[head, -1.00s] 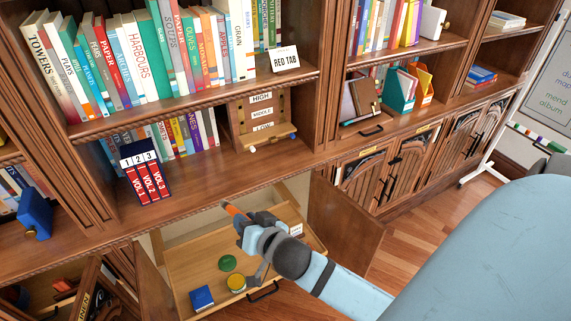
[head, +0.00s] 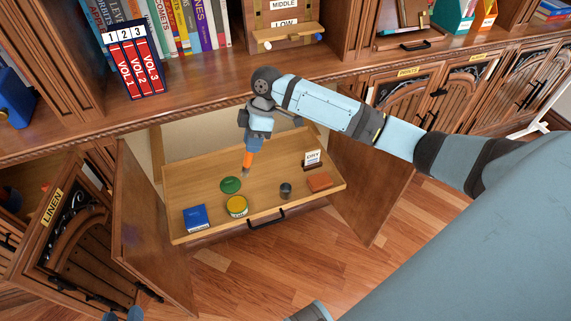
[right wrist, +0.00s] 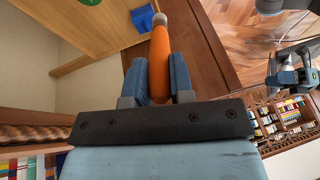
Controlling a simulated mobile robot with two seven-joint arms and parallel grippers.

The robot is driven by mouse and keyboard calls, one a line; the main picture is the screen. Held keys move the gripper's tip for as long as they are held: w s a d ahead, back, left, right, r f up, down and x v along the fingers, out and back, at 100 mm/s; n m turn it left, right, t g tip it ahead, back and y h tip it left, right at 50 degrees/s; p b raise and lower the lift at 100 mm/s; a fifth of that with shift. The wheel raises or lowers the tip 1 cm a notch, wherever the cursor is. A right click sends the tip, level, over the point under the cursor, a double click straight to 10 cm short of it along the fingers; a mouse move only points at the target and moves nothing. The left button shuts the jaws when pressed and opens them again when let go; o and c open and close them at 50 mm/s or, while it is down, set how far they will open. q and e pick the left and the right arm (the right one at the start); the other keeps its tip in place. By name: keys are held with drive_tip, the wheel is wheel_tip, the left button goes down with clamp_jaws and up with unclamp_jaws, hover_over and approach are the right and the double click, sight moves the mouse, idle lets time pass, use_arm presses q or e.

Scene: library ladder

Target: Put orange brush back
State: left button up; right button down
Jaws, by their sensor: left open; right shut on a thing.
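My right gripper (head: 255,128) is shut on the orange brush (head: 247,160). The brush hangs steeply, tip down, over the back of the pull-out wooden tray (head: 190,171); I cannot tell whether the tip touches it. In the right wrist view, the orange handle (right wrist: 159,55) sits between the two blue fingers (right wrist: 157,78). My left gripper (head: 123,315) is open at the bottom edge of the head view, mostly cut off, away from the brush.
The tray also holds a green disc (head: 230,185), a yellow tin (head: 236,206), a blue box (head: 196,217), a brown-orange block (head: 319,181) and a label card (head: 312,158). Open cabinet doors stand left (head: 150,230) and right (head: 368,190). A shelf edge (head: 200,105) runs above.

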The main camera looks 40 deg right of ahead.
drive_tip(key=d+f+n+h+b, duration=0.4)
drive_tip(key=d+n+b, duration=0.4)
drive_tip(key=d, duration=0.3)
wheel_tip(320, 180, down, 19)
drive_tip(key=b, duration=0.6)
drive_tip(key=shift+w+t+b, duration=0.25)
drive_tip(key=shift+t+b, duration=0.05)
drive_tip(key=c, duration=1)
unclamp_jaws()
drive_tip(key=shift+f, duration=0.15)
use_arm(q)
drive_tip(key=d+t+h, duration=0.2)
drive_tip(key=d, duration=0.1)
drive_tip(key=d+h, duration=0.1)
drive_tip(key=h, duration=0.1)
drive_tip(key=shift+w+d+f+m+t, duration=0.15)
drive_tip(key=shift+w+f+m+t, duration=0.15)
drive_tip(key=shift+t, duration=0.1)
